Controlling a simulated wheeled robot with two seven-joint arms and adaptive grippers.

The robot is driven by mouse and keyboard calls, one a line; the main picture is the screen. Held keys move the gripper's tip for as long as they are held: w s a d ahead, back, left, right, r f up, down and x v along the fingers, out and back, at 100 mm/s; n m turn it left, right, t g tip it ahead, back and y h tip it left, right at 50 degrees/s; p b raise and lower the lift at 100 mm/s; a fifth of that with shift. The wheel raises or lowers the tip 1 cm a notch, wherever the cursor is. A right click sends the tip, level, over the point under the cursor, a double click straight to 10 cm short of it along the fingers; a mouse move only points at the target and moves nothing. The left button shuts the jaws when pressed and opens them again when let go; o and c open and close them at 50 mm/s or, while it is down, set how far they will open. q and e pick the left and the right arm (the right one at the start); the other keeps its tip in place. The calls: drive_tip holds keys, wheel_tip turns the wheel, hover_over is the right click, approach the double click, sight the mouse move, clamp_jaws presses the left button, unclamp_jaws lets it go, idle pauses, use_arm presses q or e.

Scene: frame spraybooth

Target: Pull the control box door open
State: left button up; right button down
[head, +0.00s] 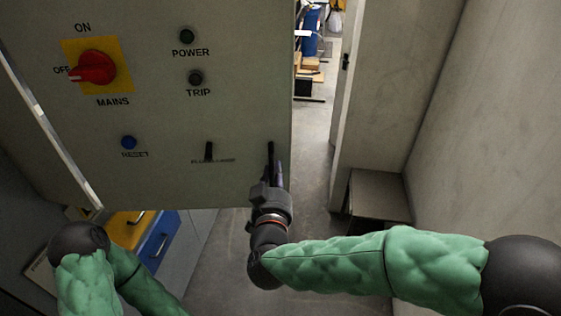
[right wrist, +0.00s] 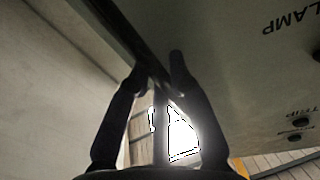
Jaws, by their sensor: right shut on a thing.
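The control box door (head: 235,120) is a grey-green panel filling the upper left of the head view, with its lower right corner nearest my right gripper. A dark upright handle (head: 270,152) sits near that corner. My right gripper (head: 275,178) is at the handle from below, shut on it; its fingers partly hide it. In the right wrist view the two fingers (right wrist: 160,75) close around a dark bar beside the panel. How far the door stands from its box cannot be told. My left arm shows at the lower left, but its gripper is out of view.
The panel carries a red mains switch (head: 93,68), a blue reset button (head: 128,142) and dark power and trip lamps. A yellow and blue cabinet (head: 155,243) stands below. A grey wall (head: 480,120) and a low box (head: 377,195) are right; floor shows between.

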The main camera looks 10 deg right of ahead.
drive_tip(key=shift+v, duration=1.5)
use_arm(q)
drive_tip(key=shift+s+r, duration=0.15)
drive_tip(key=shift+s, duration=0.35)
use_arm(e)
drive_tip(key=shift+r, duration=0.15)
drive_tip(key=shift+w, duration=0.1)
drive_tip(key=c, duration=1.4)
unclamp_jaws()
drive_tip(key=shift+a, duration=0.1)
drive_tip(key=v, duration=1.2)
